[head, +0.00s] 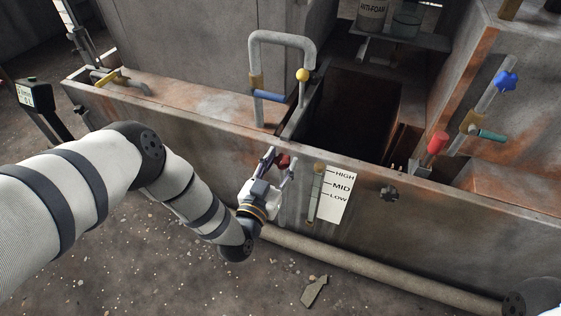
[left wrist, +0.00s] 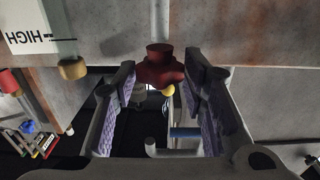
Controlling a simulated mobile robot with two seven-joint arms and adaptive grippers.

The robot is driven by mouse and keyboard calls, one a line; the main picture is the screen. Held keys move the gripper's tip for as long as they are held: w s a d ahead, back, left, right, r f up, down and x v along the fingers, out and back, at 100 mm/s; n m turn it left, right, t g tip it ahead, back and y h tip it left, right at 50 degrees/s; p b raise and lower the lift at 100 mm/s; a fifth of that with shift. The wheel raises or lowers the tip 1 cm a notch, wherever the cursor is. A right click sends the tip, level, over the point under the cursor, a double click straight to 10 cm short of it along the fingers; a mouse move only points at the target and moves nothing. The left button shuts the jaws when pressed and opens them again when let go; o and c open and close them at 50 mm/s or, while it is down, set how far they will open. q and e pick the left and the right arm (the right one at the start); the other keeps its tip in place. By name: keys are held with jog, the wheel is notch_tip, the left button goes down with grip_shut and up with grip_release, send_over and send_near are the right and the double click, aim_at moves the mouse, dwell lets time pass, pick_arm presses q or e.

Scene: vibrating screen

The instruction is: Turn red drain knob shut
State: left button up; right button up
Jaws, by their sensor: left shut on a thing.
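The red knob (head: 283,161) sits on the front wall of the tank, left of the level gauge; it is mostly hidden by my gripper in the head view. In the left wrist view the red knob (left wrist: 160,68) is lobed, on a short stem, between my fingertips. My left gripper (head: 275,157) is at the wall with its fingers on either side of the knob, shut on it. The purple-grey finger pads also show in the left wrist view (left wrist: 160,90). My right gripper is out of view.
A level scale (head: 334,196) marked HIGH, MID, LOW is just right of the knob. A looped pipe with a blue handle (head: 270,96) and yellow knob (head: 302,75) rises above. Another red knob (head: 437,142) is further right. A floor pipe (head: 370,272) runs along the base.

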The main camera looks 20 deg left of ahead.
pick_arm(q)
jog(key=o, duration=1.2)
jog(key=s, duration=1.2)
jog(key=shift+a, duration=0.3)
